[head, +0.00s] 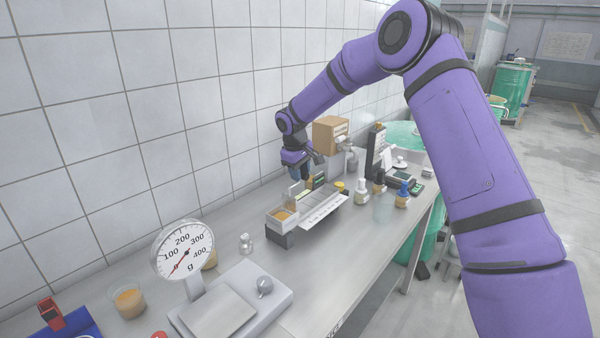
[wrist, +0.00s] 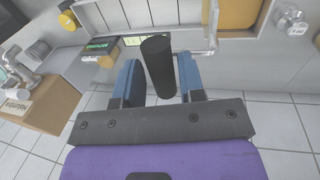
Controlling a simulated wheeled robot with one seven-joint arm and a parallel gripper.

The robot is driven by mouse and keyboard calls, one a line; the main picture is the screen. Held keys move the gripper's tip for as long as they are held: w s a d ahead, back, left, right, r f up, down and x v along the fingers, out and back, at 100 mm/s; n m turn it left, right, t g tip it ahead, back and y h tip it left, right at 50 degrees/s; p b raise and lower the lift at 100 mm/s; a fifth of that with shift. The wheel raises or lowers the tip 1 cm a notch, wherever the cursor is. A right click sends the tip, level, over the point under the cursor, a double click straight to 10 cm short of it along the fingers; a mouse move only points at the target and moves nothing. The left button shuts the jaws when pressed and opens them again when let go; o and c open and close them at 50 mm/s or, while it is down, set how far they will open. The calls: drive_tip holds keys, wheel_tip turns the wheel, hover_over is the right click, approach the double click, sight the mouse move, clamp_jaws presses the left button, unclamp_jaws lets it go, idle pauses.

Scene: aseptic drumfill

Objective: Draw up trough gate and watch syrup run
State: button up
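A small pale trough (head: 318,207) with a labelled side stands on the bench, with amber syrup (head: 285,215) in its near end box. Amber also shows in the wrist view (wrist: 232,12). My gripper (head: 300,175) is over the far part of the trough, pointing down. In the wrist view its blue fingers (wrist: 160,75) stand apart on both sides of a black cylinder (wrist: 157,62), apparently a handle. Narrow gaps seem to show beside it, so the fingers look open around it. A clear upright plate (head: 294,190) shows under my gripper; whether it is the gate is unclear.
A dial scale (head: 183,249) and a cup of amber liquid (head: 128,302) stand at the near end. A cardboard box (head: 330,134) is behind my gripper. Small bottles (head: 362,190) stand right of the trough. Bare bench (head: 335,262) lies in front.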

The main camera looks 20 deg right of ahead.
sight(296, 184)
wheel_tip(296, 184, up, 10)
drive_tip(key=s+a, duration=0.1)
drive_tip(key=shift+a+r, duration=0.25)
drive_tip(key=shift+a, duration=0.1)
drive_tip(key=shift+s, duration=0.1)
drive_tip(key=s+d+r+m+t, duration=0.1)
drive_tip(key=s+d+r+m, duration=0.1)
drive_tip(key=s+r, duration=0.8)
drive_tip(key=s+d+r+m+t, duration=0.1)
drive_tip(key=s+d+r, duration=0.35)
drive_tip(key=s, duration=0.85)
drive_tip(key=s+d+f+m+t+y, duration=0.1)
drive_tip(key=s+d+m+t, duration=0.1)
drive_tip(key=s, duration=2.3)
drive_tip(key=shift+s+f+m+y, duration=0.35)
drive_tip(key=shift+f+m+y, duration=0.05)
drive_tip(key=shift+m, duration=0.5)
idle(1.3)
